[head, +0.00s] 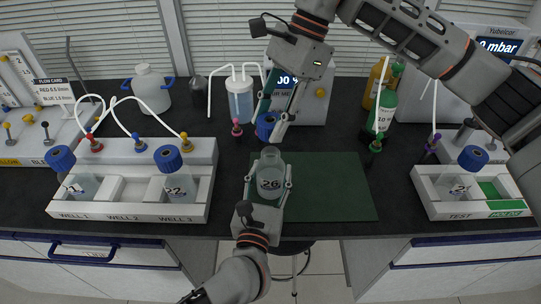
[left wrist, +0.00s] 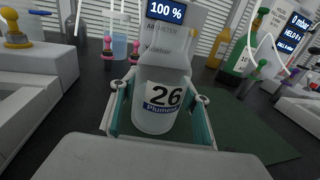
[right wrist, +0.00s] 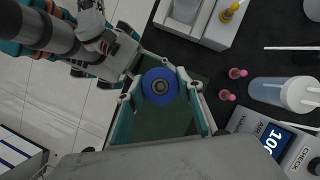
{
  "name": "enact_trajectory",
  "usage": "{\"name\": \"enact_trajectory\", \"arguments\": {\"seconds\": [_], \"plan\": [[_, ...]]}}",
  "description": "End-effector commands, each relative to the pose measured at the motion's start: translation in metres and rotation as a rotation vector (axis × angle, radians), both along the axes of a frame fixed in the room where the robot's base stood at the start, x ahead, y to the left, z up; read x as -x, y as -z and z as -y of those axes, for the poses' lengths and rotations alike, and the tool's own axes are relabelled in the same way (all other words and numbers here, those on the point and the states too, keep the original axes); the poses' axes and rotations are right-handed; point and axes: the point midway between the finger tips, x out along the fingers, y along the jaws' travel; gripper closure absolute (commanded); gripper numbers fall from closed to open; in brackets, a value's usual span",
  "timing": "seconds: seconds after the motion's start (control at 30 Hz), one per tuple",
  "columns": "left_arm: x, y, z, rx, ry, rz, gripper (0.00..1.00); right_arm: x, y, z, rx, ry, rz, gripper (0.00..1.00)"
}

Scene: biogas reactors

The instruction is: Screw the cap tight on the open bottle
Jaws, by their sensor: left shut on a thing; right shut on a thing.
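The open bottle (head: 270,172), clear with a "26" label, stands upright in my left gripper (head: 268,182), which is shut around its sides. The bottle also shows in the left wrist view (left wrist: 160,98) between the teal finger pads. My right gripper (head: 272,128) is shut on the blue cap (head: 266,124). The cap shows face-on in the right wrist view (right wrist: 159,86) between the fingertips. In the head view the cap appears just beyond the bottle's bare neck, apart from it. The left wrist view does not show the cap. The right wrist view does not show the bottle clearly.
A green mat (head: 335,190) lies beneath. A display device (head: 312,100), a tubed container (head: 240,100) and green bottle (head: 383,112) stand behind. The mat's right half is clear.

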Motion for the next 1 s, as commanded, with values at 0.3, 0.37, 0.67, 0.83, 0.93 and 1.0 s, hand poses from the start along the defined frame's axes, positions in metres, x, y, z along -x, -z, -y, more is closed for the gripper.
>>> {"name": "enact_trajectory", "arguments": {"seconds": [0.3, 0.37, 0.67, 0.83, 0.93, 1.0], "plan": [[0.000, 0.000, 0.000, 0.000, 0.000, 0.000, 0.92, 0.001, 0.037, 0.000, -0.010, 0.000, 0.004, 0.80], [0.000, 0.000, 0.000, 0.000, 0.000, 0.000, 0.92, 0.001, 0.038, 0.000, -0.011, 0.000, 0.006, 0.80], [0.000, 0.000, 0.000, 0.000, 0.000, 0.000, 0.92, 0.000, 0.038, 0.000, -0.011, 0.000, 0.006, 0.80], [0.000, 0.000, 0.000, 0.000, 0.000, 0.000, 0.92, 0.000, 0.038, 0.000, -0.011, 0.000, 0.006, 0.80], [0.000, 0.000, 0.000, 0.000, 0.000, 0.000, 0.92, 0.000, 0.041, 0.000, -0.011, 0.000, 0.006, 0.80], [0.000, 0.000, 0.000, 0.000, 0.000, 0.000, 0.92, 0.001, 0.045, 0.000, -0.010, 0.000, 0.006, 0.80]]}}
